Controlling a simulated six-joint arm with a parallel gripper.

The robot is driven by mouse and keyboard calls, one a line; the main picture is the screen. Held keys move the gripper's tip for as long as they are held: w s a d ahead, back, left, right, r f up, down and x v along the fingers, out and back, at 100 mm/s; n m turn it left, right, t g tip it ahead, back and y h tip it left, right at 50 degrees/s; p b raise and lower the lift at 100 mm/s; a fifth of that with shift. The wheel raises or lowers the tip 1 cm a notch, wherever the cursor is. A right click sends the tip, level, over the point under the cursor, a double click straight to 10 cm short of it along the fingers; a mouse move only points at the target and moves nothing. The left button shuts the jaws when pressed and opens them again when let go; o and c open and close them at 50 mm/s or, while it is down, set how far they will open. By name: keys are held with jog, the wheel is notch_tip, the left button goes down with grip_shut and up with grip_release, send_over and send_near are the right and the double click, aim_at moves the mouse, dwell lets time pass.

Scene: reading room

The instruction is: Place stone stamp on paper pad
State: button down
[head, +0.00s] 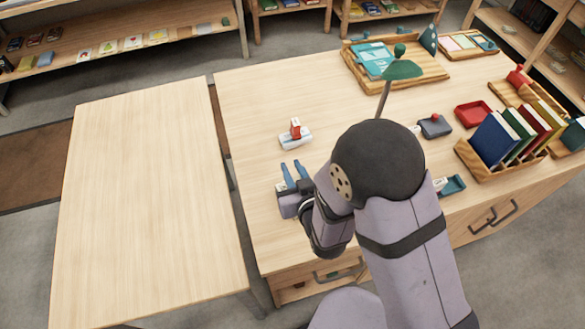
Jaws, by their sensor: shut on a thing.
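The stone stamp (295,127), a small red and white upright piece, shows at the left part of the big table. It is over a small whitish slab that looks like the paper pad (291,145); whether it rests on it or is just above is too small to tell. My gripper (292,163) is just on the near side of them, its two blue fingers pointing away from me. It is shut on the stamp, though the contact itself is not clear in this view. My arm hides part of the table to the right.
A wooden tray (428,78) with teal papers stands at the back. A red tray (472,114), a dark stamp-like block (434,127) and a book holder (490,165) are at the right. The lower left table (150,200) is bare, and the big table's back left is clear.

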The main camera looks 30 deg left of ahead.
jog(key=shift+f, duration=0.1)
jog(key=shift+f, duration=0.1)
jog(key=c, duration=1.6)
grip_release()
jog(key=shift+r, duration=0.2)
jog(key=shift+s+d, duration=0.1)
